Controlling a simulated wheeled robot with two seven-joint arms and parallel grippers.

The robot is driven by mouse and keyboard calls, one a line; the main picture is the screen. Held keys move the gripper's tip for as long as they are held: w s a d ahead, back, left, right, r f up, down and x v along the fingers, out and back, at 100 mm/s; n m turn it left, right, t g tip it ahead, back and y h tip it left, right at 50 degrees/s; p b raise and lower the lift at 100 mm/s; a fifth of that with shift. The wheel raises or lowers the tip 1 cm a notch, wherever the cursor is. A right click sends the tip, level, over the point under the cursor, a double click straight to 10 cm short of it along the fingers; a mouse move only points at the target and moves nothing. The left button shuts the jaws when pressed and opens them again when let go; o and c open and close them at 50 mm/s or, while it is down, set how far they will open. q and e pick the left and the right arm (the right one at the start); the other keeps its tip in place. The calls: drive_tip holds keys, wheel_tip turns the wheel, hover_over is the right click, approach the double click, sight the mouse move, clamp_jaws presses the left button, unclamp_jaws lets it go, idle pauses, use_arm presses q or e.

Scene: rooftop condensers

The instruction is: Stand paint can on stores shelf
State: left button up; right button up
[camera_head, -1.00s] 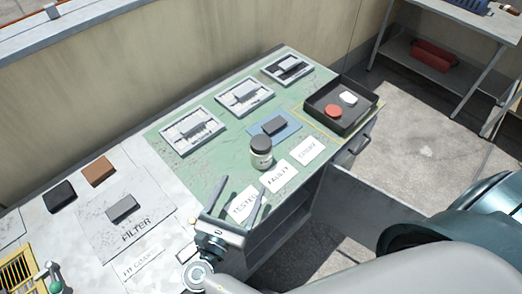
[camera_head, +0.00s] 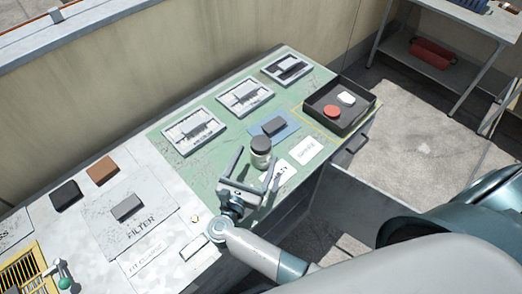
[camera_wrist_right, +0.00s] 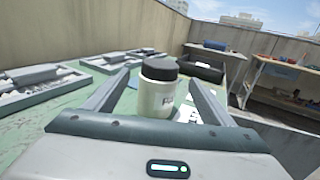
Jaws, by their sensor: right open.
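The paint can (camera_head: 261,158), a small pale can with a dark lid, stands upright on the green mat of the workbench. My right gripper (camera_head: 257,162) is open, with its fingers reaching toward the can from the near side. In the right wrist view the can (camera_wrist_right: 157,97) stands between the two open fingers (camera_wrist_right: 159,76), with no clear contact. A table with a lower shelf (camera_head: 418,62) stands at the far right; I cannot tell whether it is the stores shelf. My left gripper is not in view.
A black tray (camera_head: 330,122) with a red and a white piece sits at the bench's right end. White label cards (camera_head: 306,149) lie beside the can. Several framed units (camera_head: 246,97) lie behind it. A grey panel (camera_head: 375,203) juts out from the bench front.

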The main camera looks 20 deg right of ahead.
sight(261, 146)
drive_tip(key=shift+w+d+r, duration=0.1)
drive_tip(key=shift+w+d, duration=0.15)
drive_tip(key=p+x, duration=0.2)
drive_tip(key=x, duration=0.1)
drive_tip(key=shift+w+d+r, duration=0.1)
drive_tip(key=shift+w+d, duration=0.15)
drive_tip(key=shift+w, duration=0.1)
drive_tip(key=shift+w+d, duration=0.2)
drive_tip(key=shift+d, duration=0.05)
drive_tip(key=c, duration=1.6)
